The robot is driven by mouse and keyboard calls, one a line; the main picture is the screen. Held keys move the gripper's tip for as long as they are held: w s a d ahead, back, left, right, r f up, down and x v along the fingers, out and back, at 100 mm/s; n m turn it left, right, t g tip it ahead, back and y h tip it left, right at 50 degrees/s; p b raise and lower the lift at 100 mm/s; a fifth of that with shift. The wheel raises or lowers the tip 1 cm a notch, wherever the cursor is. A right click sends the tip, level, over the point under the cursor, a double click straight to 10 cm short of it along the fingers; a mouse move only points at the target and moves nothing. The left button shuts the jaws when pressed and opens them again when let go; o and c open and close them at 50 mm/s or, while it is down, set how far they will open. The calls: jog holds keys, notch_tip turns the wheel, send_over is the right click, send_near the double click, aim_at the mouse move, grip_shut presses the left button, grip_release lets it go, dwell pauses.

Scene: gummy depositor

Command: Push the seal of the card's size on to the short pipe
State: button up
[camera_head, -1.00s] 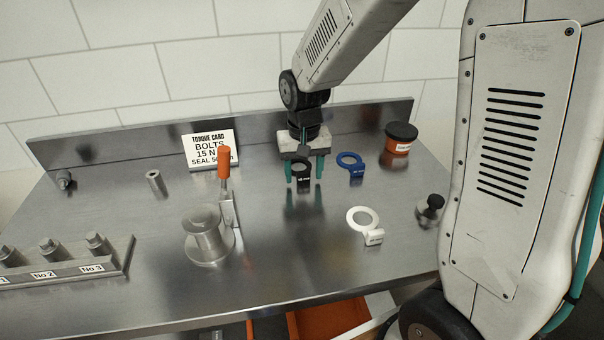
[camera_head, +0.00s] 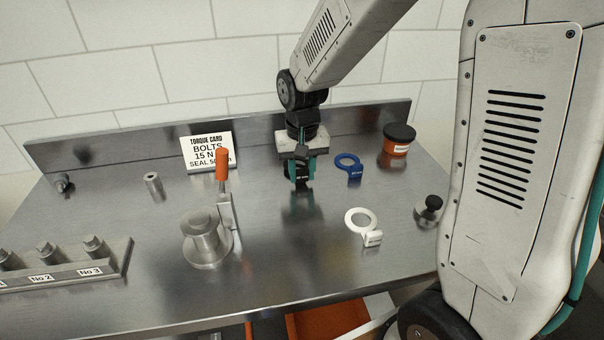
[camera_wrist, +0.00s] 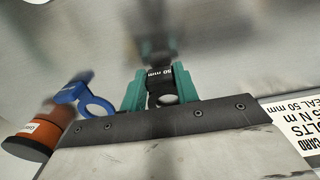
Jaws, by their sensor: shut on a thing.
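The white card (camera_head: 207,152) at the back reads "BOLTS 15 N m" and "SEAL 50 mm", the latter clearest in the wrist view (camera_wrist: 295,125). My gripper (camera_head: 301,182) points down with its green fingers shut on the tab of a black seal (camera_wrist: 161,77). Its label ends in "0 mm"; the first digit is partly cut off. I cannot tell if it is clear of the bench. A blue seal (camera_head: 355,173) lies just right of my gripper, and a white seal (camera_head: 372,239) lies nearer the front. The short flanged metal pipe (camera_head: 204,232) stands upright to the front left.
An orange-handled lever (camera_head: 222,170) stands upright beside the pipe. A bolt rack (camera_head: 105,268) is at front left, a small metal sleeve (camera_head: 153,185) at back left. An orange tub (camera_head: 397,143) with a black lid and a black knob (camera_head: 430,207) are at right.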

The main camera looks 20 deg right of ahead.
notch_tip(320, 180, up, 2)
jog(key=shift+r, duration=0.25)
jog(key=s, duration=0.5)
jog(key=s+r, duration=0.1)
jog(key=s, duration=0.4)
jog(key=s+a, duration=0.1)
jog(key=s, duration=0.5)
jog(key=shift+a+r, duration=0.1)
jog(key=shift+r, duration=0.1)
jog(key=shift+o, duration=0.8)
grip_shut()
jog(key=shift+s, duration=0.1)
